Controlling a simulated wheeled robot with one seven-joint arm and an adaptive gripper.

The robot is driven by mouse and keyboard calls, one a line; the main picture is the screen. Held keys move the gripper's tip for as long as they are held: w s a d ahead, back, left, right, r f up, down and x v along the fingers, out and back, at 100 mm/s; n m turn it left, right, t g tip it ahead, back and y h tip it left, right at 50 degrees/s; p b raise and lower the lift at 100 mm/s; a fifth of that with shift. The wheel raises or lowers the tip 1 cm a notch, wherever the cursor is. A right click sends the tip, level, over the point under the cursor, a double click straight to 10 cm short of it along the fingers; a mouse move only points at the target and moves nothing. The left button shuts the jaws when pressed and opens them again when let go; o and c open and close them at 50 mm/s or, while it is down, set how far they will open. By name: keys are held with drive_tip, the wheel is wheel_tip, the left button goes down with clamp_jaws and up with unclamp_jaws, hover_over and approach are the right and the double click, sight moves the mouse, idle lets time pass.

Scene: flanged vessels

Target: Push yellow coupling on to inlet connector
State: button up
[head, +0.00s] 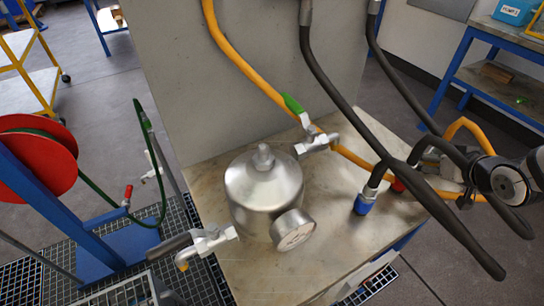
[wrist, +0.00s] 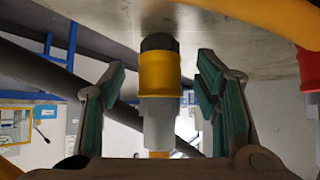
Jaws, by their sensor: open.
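The yellow coupling (wrist: 160,76) shows in the wrist view between my fingers, with a dark end above it in the picture and a grey metal connector (wrist: 158,122) below it. I cannot tell if that grey piece is the inlet connector. My gripper (wrist: 162,70) is open, with a finger on each side of the coupling and visible gaps to both. In the head view my gripper (head: 428,168) is over the right part of the bench, behind a black hose. The yellow coupling is hidden there.
A metal vessel (head: 264,190) with a gauge (head: 295,230) and valves stands on the bench (head: 285,283). A blue coupling (head: 364,203) and a red coupling (head: 397,186) are close to my gripper. Black hoses (head: 345,95) cross in front. An orange hose (head: 235,58) hangs down the grey panel.

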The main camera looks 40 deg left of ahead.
sight(444, 146)
clamp_jaws()
drive_tip(key=shift+r, duration=0.25)
drive_tip(key=shift+r+p, duration=2.4)
drive_tip(key=shift+p, duration=0.2)
